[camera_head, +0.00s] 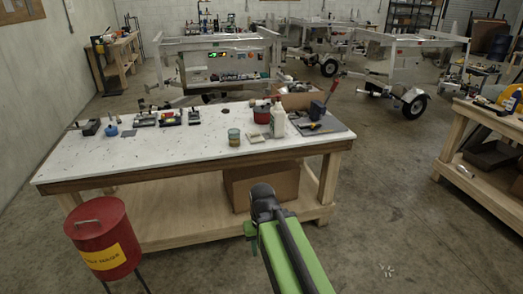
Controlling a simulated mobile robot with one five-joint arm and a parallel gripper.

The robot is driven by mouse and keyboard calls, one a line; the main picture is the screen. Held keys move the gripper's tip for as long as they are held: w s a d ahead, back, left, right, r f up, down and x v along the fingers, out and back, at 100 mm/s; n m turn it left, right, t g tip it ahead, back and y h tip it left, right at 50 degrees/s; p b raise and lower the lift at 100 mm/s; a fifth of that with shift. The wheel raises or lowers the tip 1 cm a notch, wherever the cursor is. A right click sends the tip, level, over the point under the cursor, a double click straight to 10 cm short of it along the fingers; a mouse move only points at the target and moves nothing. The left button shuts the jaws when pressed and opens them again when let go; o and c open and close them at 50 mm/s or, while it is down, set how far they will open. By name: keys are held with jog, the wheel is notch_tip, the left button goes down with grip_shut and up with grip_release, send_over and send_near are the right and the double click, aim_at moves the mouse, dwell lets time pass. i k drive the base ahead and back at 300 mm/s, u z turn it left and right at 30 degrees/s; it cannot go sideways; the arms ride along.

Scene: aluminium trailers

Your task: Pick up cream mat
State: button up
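A small flat cream square (255,137), which looks like the cream mat, lies on the white-topped workbench (120,160). It is near the bench's right part, between a small tan-and-teal tub (234,137) and a white bottle (278,122). It is too small to make out in detail. My green arm reaches up from the bottom of the picture to a dark joint in front of the bench. My gripper's fingers do not show, so I cannot see whether they are open or shut.
A red container (262,114) stands just behind the cream square, and a grey tray (318,127) with tools lies to the right. A red bin (102,238) stands at the bench's front left. A cardboard box (258,188) sits on the lower shelf.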

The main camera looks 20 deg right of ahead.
aim_at(255, 137)
jog(key=z, duration=0.65)
jog(key=k, duration=0.15)
jog(key=u, duration=1.55)
jog(key=i, duration=2.1)
jog(key=z, duration=0.3)
